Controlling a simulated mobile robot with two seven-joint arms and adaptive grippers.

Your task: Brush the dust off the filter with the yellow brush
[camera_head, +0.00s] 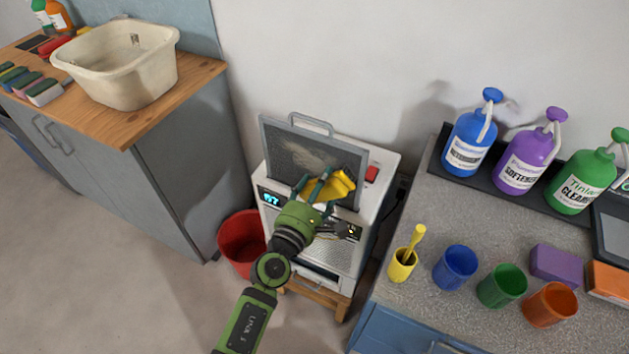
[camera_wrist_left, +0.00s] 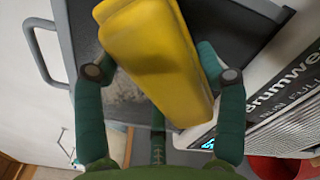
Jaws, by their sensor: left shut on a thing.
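The filter (camera_head: 285,147) is a dark-framed mesh panel with a handle on top, standing upright out of a white machine (camera_head: 375,185). A pale dust patch shows on its mesh, partly covered by the brush. My left gripper (camera_head: 318,187) is shut on the yellow brush (camera_head: 340,186), holding it in front of the filter's lower right part. In the left wrist view the yellow brush (camera_wrist_left: 160,60) sits between the two green fingers, over the filter mesh (camera_wrist_left: 120,95). I cannot tell whether the brush touches the mesh. My right gripper is not in view.
A red bucket (camera_head: 240,243) stands on the floor left of the machine. A wooden-topped cabinet with a cream basin (camera_head: 125,72) is at left. The right counter (camera_head: 430,310) holds bottles, a yellow cup (camera_head: 402,266) with a yellow handle in it, and other cups.

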